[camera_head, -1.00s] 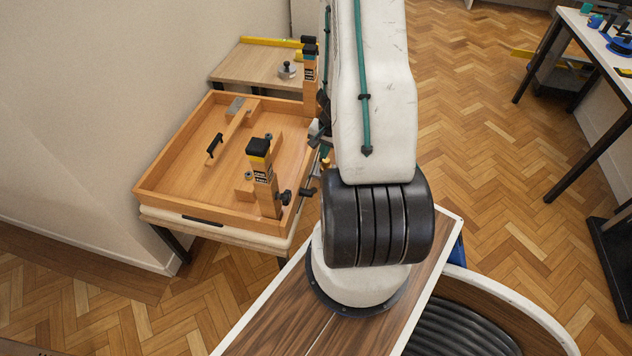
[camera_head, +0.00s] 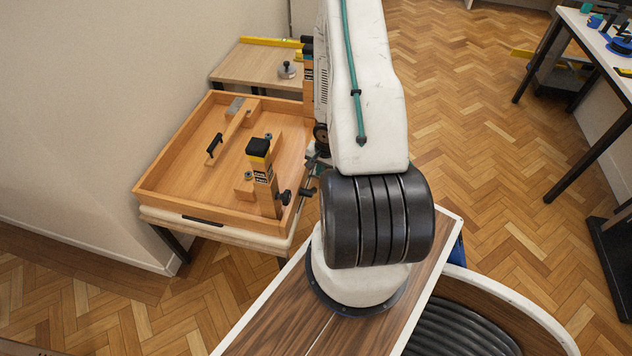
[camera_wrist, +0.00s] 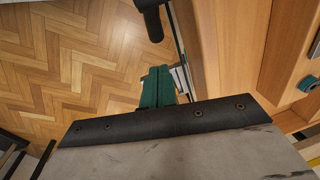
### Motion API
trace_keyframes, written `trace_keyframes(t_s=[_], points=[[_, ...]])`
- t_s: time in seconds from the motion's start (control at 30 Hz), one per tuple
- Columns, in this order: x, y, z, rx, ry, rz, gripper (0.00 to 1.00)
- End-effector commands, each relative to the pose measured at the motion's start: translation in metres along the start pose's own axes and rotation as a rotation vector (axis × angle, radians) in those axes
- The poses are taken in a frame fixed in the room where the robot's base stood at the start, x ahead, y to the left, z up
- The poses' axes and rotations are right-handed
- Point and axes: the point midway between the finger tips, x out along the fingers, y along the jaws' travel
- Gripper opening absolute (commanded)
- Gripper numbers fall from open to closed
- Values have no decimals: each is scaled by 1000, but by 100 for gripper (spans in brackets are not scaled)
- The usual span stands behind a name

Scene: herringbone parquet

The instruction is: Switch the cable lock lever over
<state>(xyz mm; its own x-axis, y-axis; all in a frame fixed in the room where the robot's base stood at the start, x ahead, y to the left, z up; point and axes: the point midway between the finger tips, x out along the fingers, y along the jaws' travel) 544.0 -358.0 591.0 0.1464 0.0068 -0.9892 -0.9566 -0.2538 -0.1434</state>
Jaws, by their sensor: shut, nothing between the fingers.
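My gripper (camera_wrist: 158,76) has green fingers, shut with nothing between them, beside the outer wooden side wall of a tray. In the head view my arm hides most of it. A black rounded handle (camera_wrist: 150,20) juts in at the top of the wrist view, apart from and beyond the fingertips, near a thin metal rail. A black handle-like part (camera_head: 307,192) also shows at the tray's right side in the head view. I cannot tell for certain whether either is the cable lock lever.
The wooden tray (camera_head: 165,180) stands on a low table by the wall. A smaller table (camera_head: 250,65) stands behind. Parquet floor to the right is open; a dark-legged table (camera_head: 570,70) stands far right.

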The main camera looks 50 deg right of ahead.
Motion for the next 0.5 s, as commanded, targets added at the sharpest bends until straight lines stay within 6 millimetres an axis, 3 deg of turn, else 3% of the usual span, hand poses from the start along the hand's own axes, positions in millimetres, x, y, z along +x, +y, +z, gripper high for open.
trace_keyframes(t_s=[0.03, 0.5], points=[[10, 1, 1, 2, -2, 2, 0], [32, 0, 27, 0, 0, 0, 0]])
